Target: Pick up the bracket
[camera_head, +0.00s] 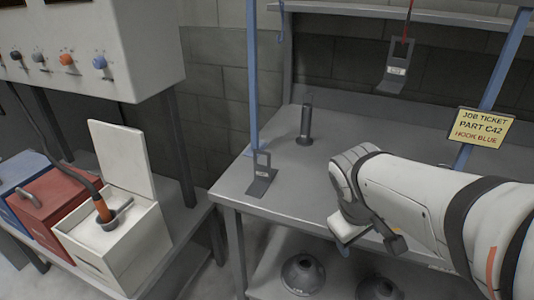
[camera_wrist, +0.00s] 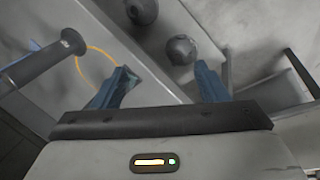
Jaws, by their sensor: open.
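One grey bracket (camera_head: 262,180) with a slotted upright and a small label is at the front left corner of the grey bench (camera_head: 300,190). I cannot tell whether it rests on the top or hangs just above it. A second grey bracket (camera_head: 394,75) with a label hangs from a red hook (camera_head: 405,40) at the back of the bench. My gripper (camera_head: 366,236) is over the bench's front edge, right of the first bracket and apart from both. In the wrist view its two blue fingers (camera_wrist: 160,88) are spread with nothing held between them.
A dark cylinder on a round base (camera_head: 304,128) stands on the bench; a cylinder also shows in the wrist view (camera_wrist: 42,66). A yellow job ticket (camera_head: 482,128) reads "PART C42 HOOK BLUE". Blue posts (camera_head: 252,75) flank the bench. Round objects (camera_head: 303,275) sit below. An open white box (camera_head: 115,235) is left.

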